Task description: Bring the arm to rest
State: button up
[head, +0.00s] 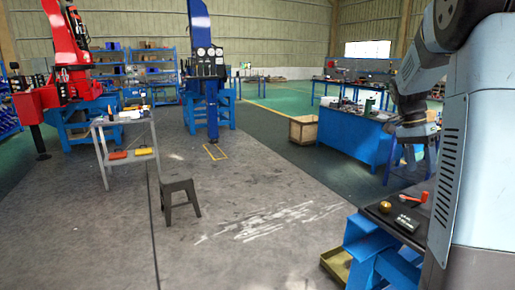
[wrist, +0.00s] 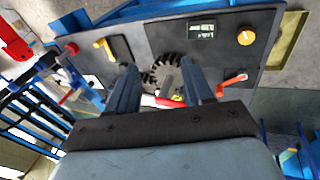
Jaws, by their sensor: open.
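My gripper (wrist: 159,66) is open in the wrist view, its two dark fingers apart. It is above a dark bench top (wrist: 160,33). A dark gear (wrist: 163,70) with a grey shaft shows between and beyond the fingers, and a red and white piece lies partly hidden there. I cannot tell how high the fingers are above these. In the head view my arm stands at the right edge, bent with its end hanging down; the fingers are not clear there.
A blue workbench (head: 350,135) and wooden crate (head: 303,129) stand beyond. A stool (head: 179,191) stands left; the middle floor is clear.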

jog(key=s+a+r+n+t+y, duration=0.2)
jog(key=s+a+n+t, duration=0.6)
jog(key=s+a+n, duration=0.5)
jog(key=shift+s+a+t+y, duration=0.3)
jog(key=shift+s+a, duration=3.85)
jog(key=shift+a, duration=0.35)
